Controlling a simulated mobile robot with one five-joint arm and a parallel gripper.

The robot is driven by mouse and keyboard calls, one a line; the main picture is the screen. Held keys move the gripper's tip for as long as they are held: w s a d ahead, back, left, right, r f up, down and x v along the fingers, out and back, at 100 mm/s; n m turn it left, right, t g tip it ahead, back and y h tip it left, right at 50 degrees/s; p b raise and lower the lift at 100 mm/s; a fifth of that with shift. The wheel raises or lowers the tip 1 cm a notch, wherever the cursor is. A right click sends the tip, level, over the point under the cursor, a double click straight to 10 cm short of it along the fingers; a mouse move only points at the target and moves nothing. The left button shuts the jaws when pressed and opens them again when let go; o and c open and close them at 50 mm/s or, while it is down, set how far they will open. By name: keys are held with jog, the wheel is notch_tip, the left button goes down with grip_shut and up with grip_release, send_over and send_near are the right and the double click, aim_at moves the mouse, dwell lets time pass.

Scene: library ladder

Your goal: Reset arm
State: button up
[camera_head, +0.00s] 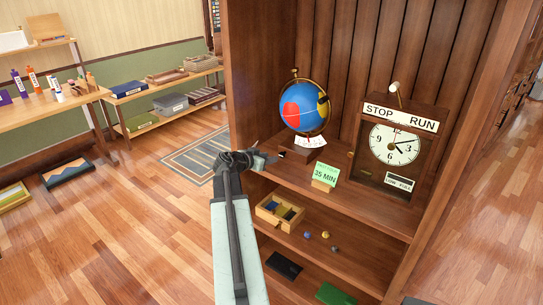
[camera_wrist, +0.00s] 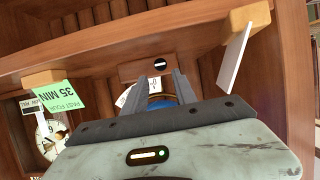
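My arm reaches up from the bottom centre of the head view to the left edge of the cabinet's upper shelf. My gripper (camera_head: 258,156) is at that shelf edge, left of the globe's base. In the wrist view my gripper (camera_wrist: 160,84) has its two dark fingers apart, with nothing held between them. Part of the blue globe (camera_wrist: 160,101) shows beyond the fingers. The whole globe (camera_head: 303,107) stands on the upper shelf in the head view.
A clock box (camera_head: 397,150) marked STOP and RUN stands right of the globe. A green 35 MIN card (camera_head: 325,173) is at the shelf front. A small wooden tray (camera_head: 279,211) sits on the shelf below. Open floor (camera_head: 130,230) lies left.

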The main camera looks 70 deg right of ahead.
dwell(0.3)
jog(key=w+a+f+n+t+y, duration=0.2)
jog(key=w+a+f+n, duration=0.2)
jog(key=w+a, duration=0.65)
jog(key=w+a+f+n+t+y, duration=0.1)
jog(key=w+a+f+n+y, duration=0.2)
jog(key=w+a, duration=0.75)
jog(key=w+a+f+n+t+y, duration=0.2)
jog(key=w+a+f+n, duration=0.25)
jog(key=a, duration=1.05)
jog(key=a+f+n+y, duration=0.1)
jog(key=a+n+y, duration=0.3)
jog(key=a, duration=1.4)
jog(key=a+f+n+y, duration=0.2)
jog(key=a+n, duration=0.4)
jog(key=a, duration=1.2)
notch_tip(320, 180, up, 8)
jog(key=s+g+p, duration=0.1)
jog(key=p, duration=0.7)
jog(key=shift+s+d+m+g, duration=0.2)
jog(key=shift+d+m+g, duration=0.1)
jog(key=shift+m, duration=0.05)
